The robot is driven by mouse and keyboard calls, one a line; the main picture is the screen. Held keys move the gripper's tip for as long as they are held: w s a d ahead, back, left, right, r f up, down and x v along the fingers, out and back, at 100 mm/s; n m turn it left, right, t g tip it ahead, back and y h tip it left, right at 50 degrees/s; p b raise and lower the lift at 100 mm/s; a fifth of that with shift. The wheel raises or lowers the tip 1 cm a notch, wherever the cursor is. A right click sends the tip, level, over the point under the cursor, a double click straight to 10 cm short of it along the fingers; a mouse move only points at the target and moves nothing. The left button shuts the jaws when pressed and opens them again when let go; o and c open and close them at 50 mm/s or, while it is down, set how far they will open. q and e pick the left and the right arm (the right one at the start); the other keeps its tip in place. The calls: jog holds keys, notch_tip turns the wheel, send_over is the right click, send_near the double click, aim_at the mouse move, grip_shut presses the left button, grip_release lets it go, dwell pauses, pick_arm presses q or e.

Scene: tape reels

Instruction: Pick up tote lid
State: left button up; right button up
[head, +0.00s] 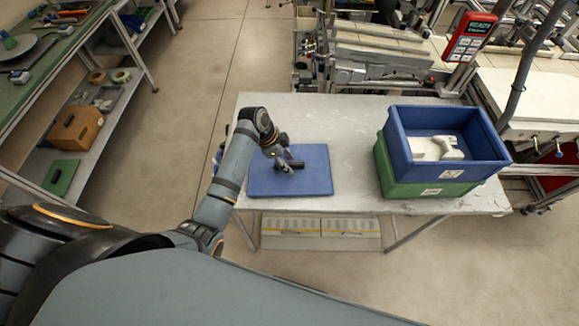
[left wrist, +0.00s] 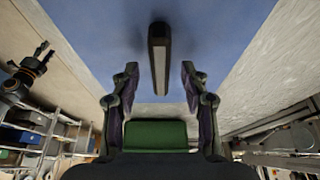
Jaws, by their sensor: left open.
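The blue tote lid (head: 318,178) lies flat on the grey table, left of the totes. It fills much of the left wrist view (left wrist: 220,45), where a dark bar-shaped handle (left wrist: 159,55) stands out from it. My left gripper (head: 287,167) is over the lid, close to the handle. In the left wrist view its two fingers (left wrist: 160,85) are spread apart, with the handle's near end in line with the gap between them. I cannot tell whether a finger touches the handle.
A blue tote (head: 478,173) with pale parts inside sits on a green tote (head: 395,187) at the table's right. The table (head: 350,125) is bare between lid and totes. A shelf with a brown box (head: 75,127) stands left; machinery (head: 385,55) stands behind.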

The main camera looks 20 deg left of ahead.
pick_arm(q)
jog(key=shift+d+f, duration=0.1)
jog(key=shift+f, duration=0.05)
jog(key=shift+f, duration=0.2)
dwell(0.3)
dwell(0.3)
grip_shut()
